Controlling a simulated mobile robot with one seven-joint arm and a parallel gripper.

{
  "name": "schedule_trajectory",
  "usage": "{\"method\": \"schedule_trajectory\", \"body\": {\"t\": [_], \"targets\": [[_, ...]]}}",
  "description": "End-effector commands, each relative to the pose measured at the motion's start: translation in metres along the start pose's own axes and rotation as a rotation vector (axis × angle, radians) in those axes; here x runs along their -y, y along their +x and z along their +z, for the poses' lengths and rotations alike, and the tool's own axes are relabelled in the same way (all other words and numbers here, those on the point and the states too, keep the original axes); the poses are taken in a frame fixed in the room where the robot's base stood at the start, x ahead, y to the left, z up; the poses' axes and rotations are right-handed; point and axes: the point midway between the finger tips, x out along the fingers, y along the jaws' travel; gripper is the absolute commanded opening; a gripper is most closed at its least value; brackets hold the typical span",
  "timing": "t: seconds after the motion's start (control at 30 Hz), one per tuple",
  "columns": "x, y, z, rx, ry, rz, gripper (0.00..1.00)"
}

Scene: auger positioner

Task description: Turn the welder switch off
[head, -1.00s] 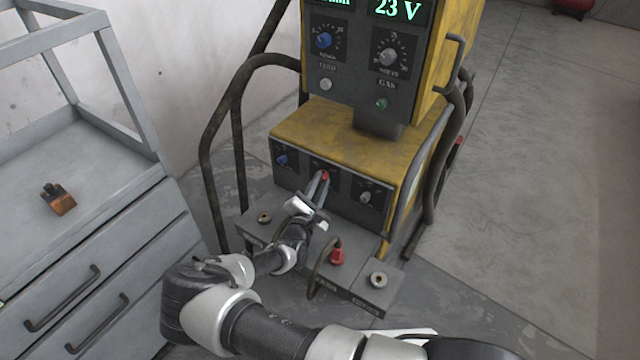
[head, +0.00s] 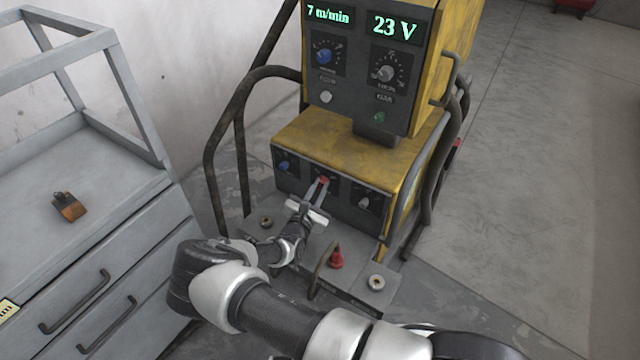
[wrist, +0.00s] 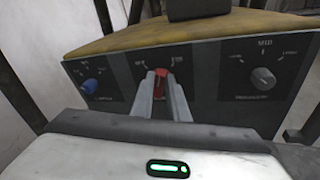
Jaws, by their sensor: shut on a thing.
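The welder (head: 345,135) is a yellow and dark grey machine with lit green displays on its upper box. The red welder switch (head: 323,181) is in the middle of its lower front panel, between a blue knob and a grey knob. My gripper (head: 320,185) reaches the panel from the front, and its fingers are shut on the red switch. In the wrist view the red switch (wrist: 160,76) shows between the two fingertips, slightly tilted. Labels stand to either side above it, too small to read.
A grey drawer cabinet (head: 120,240) with an orange-brown object (head: 69,206) on top stands at the left. Curved dark rails (head: 212,150) flank the welder. A red plug (head: 336,259) with a cable sits on its front ledge. The floor at the right is clear.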

Motion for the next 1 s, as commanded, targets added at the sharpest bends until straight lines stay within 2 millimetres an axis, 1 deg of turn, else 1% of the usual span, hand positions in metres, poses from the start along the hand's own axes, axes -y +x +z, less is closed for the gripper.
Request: {"method": "schedule_trajectory", "body": {"t": [0.03,0.7,1.0], "targets": [[-0.002,0.000,0.003,-0.011,-0.039,-0.010,0.00],[-0.010,0.002,-0.003,-0.135,-0.647,-0.128,0.00],[-0.012,0.003,-0.004,-0.185,-0.889,-0.175,0.00]]}}
